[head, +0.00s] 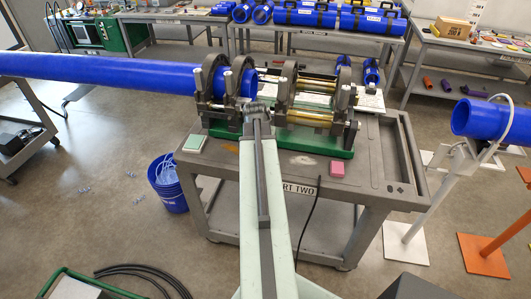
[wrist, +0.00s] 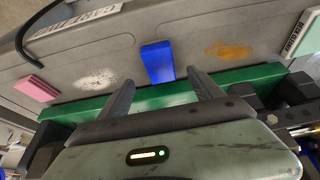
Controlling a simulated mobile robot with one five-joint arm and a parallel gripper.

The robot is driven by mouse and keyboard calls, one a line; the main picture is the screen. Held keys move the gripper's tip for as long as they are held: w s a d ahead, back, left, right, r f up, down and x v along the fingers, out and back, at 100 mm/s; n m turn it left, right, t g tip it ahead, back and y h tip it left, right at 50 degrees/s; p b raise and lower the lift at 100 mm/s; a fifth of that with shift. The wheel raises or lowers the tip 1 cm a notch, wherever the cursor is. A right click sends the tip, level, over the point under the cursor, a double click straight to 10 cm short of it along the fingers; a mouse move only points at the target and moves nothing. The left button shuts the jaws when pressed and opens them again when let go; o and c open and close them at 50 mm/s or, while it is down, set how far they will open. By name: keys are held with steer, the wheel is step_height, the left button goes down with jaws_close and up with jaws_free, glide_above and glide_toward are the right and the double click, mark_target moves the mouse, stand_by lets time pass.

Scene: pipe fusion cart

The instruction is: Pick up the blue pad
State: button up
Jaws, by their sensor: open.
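The blue pad (wrist: 158,63) lies on the grey cart top (wrist: 198,63) in the wrist view, beside the green base. It shows between and just beyond the two fingertips of my gripper (wrist: 162,83). The fingers are apart, with nothing held between them. I cannot tell the height of the fingers above the pad. In the head view, my gripper (head: 258,108) is over the cart's near side, and my arm hides the blue pad.
A green pad (head: 194,143) and a pink pad (head: 337,169) lie on the cart top to either side. The fusion machine (head: 325,100) on its green base (head: 320,140) stands close by, clamping a long blue pipe (head: 110,73). A blue bucket (head: 168,183) stands left.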

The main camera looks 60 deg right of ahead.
steer(key=b+x, duration=0.7)
steer(key=x, duration=0.1)
steer(key=shift+w+f+b, duration=0.1)
steer(key=shift+w+b, duration=0.05)
steer(key=shift+b, duration=0.15)
steer(key=shift+r, duration=0.2)
steer(key=shift+c, duration=0.5)
steer(key=c, duration=1.3)
steer(key=shift+r+p, duration=0.1)
steer(key=shift+p, duration=0.2)
